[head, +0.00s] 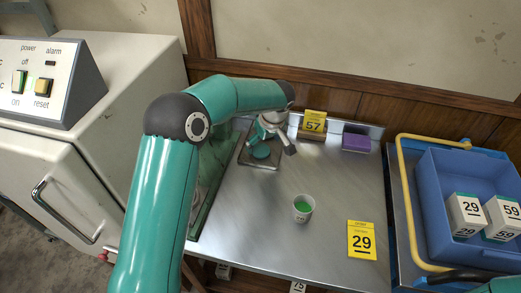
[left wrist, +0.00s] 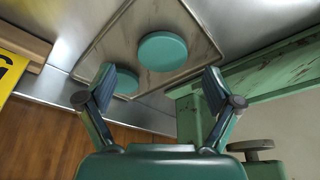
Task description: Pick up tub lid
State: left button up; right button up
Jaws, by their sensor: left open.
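Two round teal discs lie on a grey, worn square plate in the left wrist view. The nearer-to-centre disc (left wrist: 163,51) is fully visible; the second disc (left wrist: 126,83) is partly hidden behind one finger. Either could be the tub lid; I cannot tell which. In the head view one teal disc (head: 261,152) shows on the plate (head: 250,161), below my left gripper (head: 278,140). My left gripper is open and empty, its fingers spread above the plate (left wrist: 196,58). My right gripper shows at most as a dark part at the lower right edge.
A white cup (head: 303,212) with green contents stands on the metal bench (head: 260,220). A blue crate (head: 435,185) holds numbered boxes at right. A worn green frame (left wrist: 265,75) stands beside the plate.

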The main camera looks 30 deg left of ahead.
aim_at(261, 150)
pick_arm(q)
jog(key=x, duration=0.3)
jog(key=shift+s+f, duration=0.1)
jog(key=shift+s, duration=0.05)
jog(key=shift+c, duration=0.2)
jog(key=c, duration=0.8)
jog(key=shift+c, duration=0.2)
